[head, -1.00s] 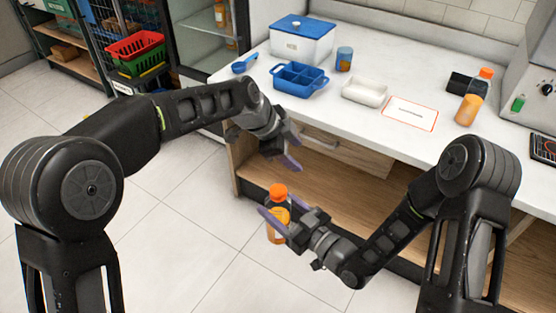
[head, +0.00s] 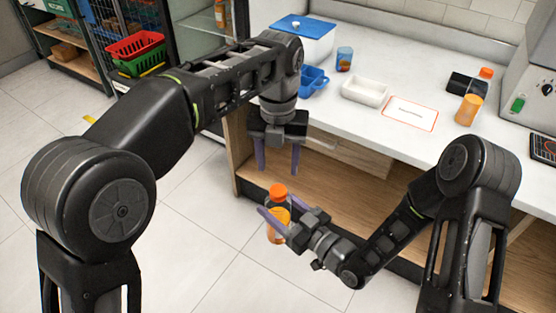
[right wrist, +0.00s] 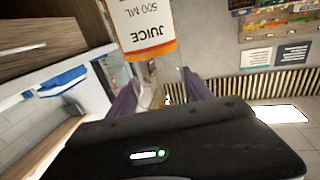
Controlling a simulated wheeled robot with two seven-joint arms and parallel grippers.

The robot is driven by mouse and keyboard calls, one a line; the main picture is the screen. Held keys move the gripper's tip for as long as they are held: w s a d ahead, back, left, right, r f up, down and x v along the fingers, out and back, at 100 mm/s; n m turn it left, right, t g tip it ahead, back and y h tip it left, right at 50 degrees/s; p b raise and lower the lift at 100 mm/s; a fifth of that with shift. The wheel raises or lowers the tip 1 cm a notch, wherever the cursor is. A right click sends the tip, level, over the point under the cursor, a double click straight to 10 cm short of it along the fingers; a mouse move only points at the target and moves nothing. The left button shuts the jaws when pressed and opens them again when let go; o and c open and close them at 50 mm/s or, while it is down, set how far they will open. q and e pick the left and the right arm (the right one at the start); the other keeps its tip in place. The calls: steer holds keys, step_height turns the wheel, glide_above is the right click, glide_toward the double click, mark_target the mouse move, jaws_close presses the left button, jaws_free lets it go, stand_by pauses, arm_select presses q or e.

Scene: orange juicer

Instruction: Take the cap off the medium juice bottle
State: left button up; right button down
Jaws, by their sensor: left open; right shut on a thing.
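The medium juice bottle (head: 275,232) is upright in the head view, held in the air in front of the counter. Its orange cap (head: 278,191) is on top. My right gripper (head: 275,217) is shut on the bottle's body. In the right wrist view the bottle's label (right wrist: 144,28) shows upside down, reading JUICE 500 ML, between the purple fingers. My left gripper (head: 278,170) is open and empty, fingers pointing down, above the cap and apart from it.
The white counter (head: 400,145) carries a blue tray (head: 313,80), a blue-lidded box (head: 303,40), a white tray (head: 365,91), a sign card (head: 410,112) and another orange bottle (head: 467,110). An open wooden shelf (head: 345,200) lies behind the held bottle. The floor at left is clear.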

mark_target(278, 190)
arm_select(q)
steer(key=shift+f, duration=0.15)
steer(key=shift+f, duration=3.9)
jaws_close()
